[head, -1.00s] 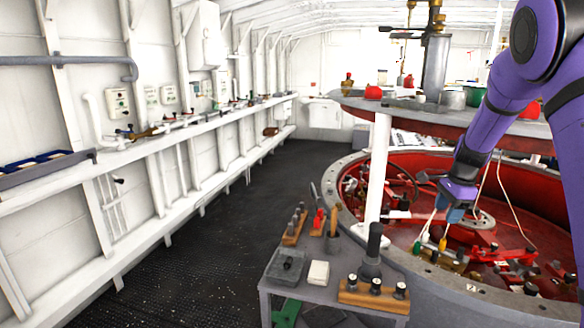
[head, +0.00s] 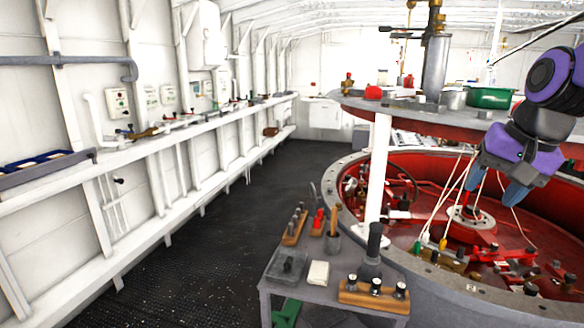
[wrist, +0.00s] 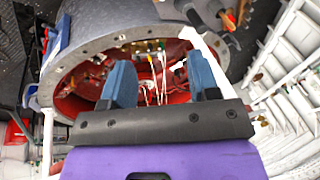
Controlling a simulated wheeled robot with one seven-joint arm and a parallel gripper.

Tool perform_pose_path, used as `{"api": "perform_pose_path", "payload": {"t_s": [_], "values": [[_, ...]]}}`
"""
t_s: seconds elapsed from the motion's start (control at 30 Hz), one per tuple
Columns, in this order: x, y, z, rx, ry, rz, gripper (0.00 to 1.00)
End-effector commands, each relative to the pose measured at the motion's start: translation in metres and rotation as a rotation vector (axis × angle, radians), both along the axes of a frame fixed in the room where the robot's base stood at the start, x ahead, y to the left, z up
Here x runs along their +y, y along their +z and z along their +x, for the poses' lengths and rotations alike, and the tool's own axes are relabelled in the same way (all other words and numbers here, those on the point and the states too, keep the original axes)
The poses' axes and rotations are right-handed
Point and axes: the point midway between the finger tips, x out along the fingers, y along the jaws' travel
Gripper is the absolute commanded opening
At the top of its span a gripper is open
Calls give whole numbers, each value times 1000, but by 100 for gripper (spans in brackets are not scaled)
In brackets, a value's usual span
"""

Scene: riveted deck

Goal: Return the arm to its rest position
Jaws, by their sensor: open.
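My gripper (head: 497,187) is at the right of the head view, on the folded purple and black arm. It hangs above the round red well (head: 420,160). Its two blue fingers are apart with nothing between them. In the wrist view the blue fingers (wrist: 162,85) stand apart too, with the red well and thin white cords behind them. The fingertips look clear of the things in the well, though the exact gap is hard to tell.
A grey tool cart (head: 335,270) with several hand tools stands at the front. A round red-edged table (head: 400,112) carrying a green tub (head: 489,97) and pots is close behind the arm. A white shelf (head: 150,135) lines the left wall. The dark floor (head: 220,220) between is clear.

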Motion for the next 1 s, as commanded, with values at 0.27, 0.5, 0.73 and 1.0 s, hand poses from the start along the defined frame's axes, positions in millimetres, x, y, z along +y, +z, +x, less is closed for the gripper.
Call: {"api": "perform_pose_path", "payload": {"t_s": [0.27, 0.5, 0.73, 1.0], "values": [[16, 6, -79, -102, 251, -153, 55], [22, -1, -123, -152, 400, -270, 55], [23, -4, -134, -163, 441, -305, 55], [23, -4, -134, -162, 440, -305, 55]]}}
